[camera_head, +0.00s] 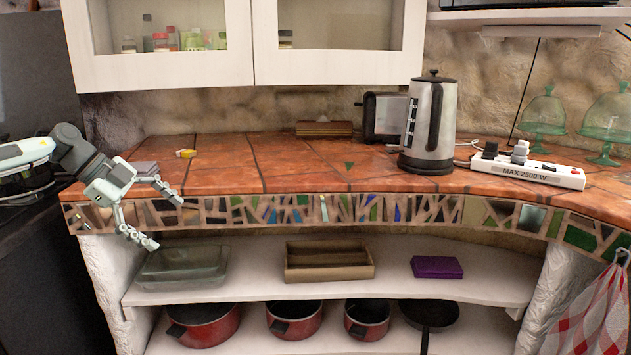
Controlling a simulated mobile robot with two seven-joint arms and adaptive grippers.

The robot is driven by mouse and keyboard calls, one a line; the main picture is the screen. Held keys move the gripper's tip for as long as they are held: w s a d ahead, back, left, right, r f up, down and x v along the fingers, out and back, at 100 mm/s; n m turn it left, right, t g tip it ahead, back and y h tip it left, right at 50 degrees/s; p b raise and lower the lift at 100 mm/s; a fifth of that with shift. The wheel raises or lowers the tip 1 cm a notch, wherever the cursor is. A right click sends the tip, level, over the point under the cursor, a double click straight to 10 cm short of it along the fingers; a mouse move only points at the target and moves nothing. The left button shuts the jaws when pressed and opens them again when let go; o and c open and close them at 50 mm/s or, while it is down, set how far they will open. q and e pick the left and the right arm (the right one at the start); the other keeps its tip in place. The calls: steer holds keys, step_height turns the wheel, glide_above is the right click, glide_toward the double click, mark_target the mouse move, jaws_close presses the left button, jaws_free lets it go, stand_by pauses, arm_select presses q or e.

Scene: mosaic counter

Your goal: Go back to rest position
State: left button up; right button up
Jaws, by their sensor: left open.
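My left gripper (163,219) is open, in front of the left end of the counter's mosaic edge. One finger is near the countertop edge and the other hangs lower, by the upper shelf. I see nothing between the fingers. My left arm comes in from the left edge of the picture. My right gripper is not in view.
The tiled countertop (270,165) holds a steel kettle (429,128), a toaster (383,116) and a power strip (528,170). A glass dish (183,267), a wooden tray (328,273) and a purple box (436,267) sit on the shelf below. The countertop's left-centre is mostly clear.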

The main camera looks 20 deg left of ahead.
arm_select(q)
steer(key=w+d+f+n+t, duration=0.2)
steer(key=w+d+f+t, duration=0.2)
steer(key=f, duration=0.3)
steer(key=w+d+f+n+t, duration=0.1)
steer(key=w+d+f+t, duration=0.25)
steer(key=f, duration=0.25)
steer(key=s+d+f+n+y, duration=0.1)
steer(key=s+f+n+y, duration=0.25)
steer(key=f, duration=0.45)
steer(key=s+d+f+n+y, duration=0.1)
steer(key=s+f+n+y, duration=0.1)
steer(key=f+n+y, duration=0.45)
steer(key=s+d+f+g+h, duration=0.1)
steer(key=s+d+f+g, duration=0.4)
steer(key=s+d+f, duration=0.3)
steer(key=s+d+f+n+g+h, duration=0.1)
steer(key=s+d+f+g+h, duration=0.1)
steer(key=s+d+f+g, duration=0.3)
steer(key=s+d+f, duration=0.4)
steer(key=s+f, duration=0.2)
steer(key=s, duration=0.3)
steer(key=shift+d+n, duration=0.15)
steer(key=shift+n, duration=0.15)
